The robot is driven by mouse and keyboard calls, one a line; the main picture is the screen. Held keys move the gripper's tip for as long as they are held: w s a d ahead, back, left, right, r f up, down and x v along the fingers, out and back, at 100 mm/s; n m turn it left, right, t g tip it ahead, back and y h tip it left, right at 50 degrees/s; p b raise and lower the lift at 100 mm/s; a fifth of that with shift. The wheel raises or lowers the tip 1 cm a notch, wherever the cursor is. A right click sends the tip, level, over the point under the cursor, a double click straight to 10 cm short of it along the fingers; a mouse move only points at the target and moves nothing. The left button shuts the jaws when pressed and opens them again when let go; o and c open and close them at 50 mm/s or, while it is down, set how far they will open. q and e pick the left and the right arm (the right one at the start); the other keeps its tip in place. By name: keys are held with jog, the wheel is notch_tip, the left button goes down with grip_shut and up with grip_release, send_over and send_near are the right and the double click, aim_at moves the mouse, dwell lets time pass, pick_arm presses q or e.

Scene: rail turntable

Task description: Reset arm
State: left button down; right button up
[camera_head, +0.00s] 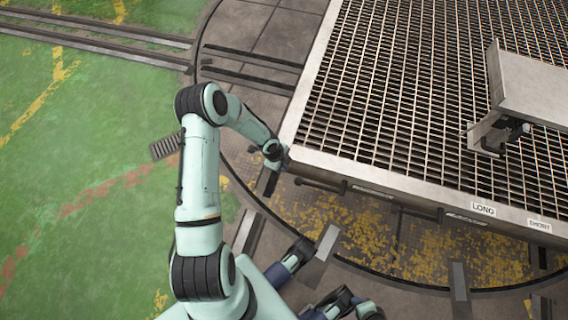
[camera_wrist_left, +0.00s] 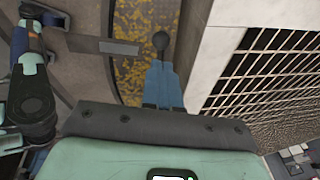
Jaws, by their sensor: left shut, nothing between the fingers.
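My left arm reaches in from the bottom of the head view and bends to the right. Its gripper (camera_head: 274,157) is beside the near left corner of the grated platform (camera_head: 366,178). In the left wrist view the blue fingers of my left gripper (camera_wrist_left: 162,66) are together and empty. A dark round knob (camera_wrist_left: 161,41) shows right at the fingertips; I cannot tell whether they touch it. The platform's pale edge (camera_wrist_left: 206,45) is to the right of the fingers. My right gripper cannot be made out.
A metal box on a bracket (camera_head: 530,88) stands on the grating. Labels LONG (camera_head: 484,210) and SHORT (camera_head: 540,226) mark the platform's front edge, with dark handles below. Rails (camera_head: 100,42) run at the upper left. Green floor (camera_head: 90,130) at left is clear.

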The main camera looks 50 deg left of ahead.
dwell(0.4)
pick_arm(q)
jog(key=s+d+f+n+h, duration=0.1)
jog(key=s+d+n, duration=0.3)
jog(key=d, duration=0.5)
jog(key=s+d+f+n+h, duration=0.1)
jog(key=d+n+h, duration=0.1)
jog(key=d+n, duration=0.5)
jog(key=s+d+n+g+y, duration=0.1)
jog(key=s+d+n, duration=0.5)
jog(key=s+d, duration=0.15)
jog(key=s+d+r+g+p, duration=0.1)
jog(key=s+r+p, duration=0.1)
jog(key=r+p, duration=0.6)
jog(key=s+d+r+g+p, duration=0.1)
jog(key=s+r+p, duration=0.2)
jog(key=r+p, duration=0.6)
jog(key=shift+s+g, duration=0.3)
jog(key=shift+s, duration=0.05)
pick_arm(e)
jog(key=s+a+r+g, duration=0.1)
jog(key=s+r, duration=0.1)
jog(key=r, duration=0.6)
jog(key=s+a+r+g, duration=0.1)
jog(key=s+r, duration=0.1)
jog(key=r, duration=0.7)
jog(key=shift+s+a+n+y, duration=0.25)
jog(key=shift+n+y, duration=0.05)
jog(key=shift+y, duration=0.1)
jog(key=shift+r, duration=0.1)
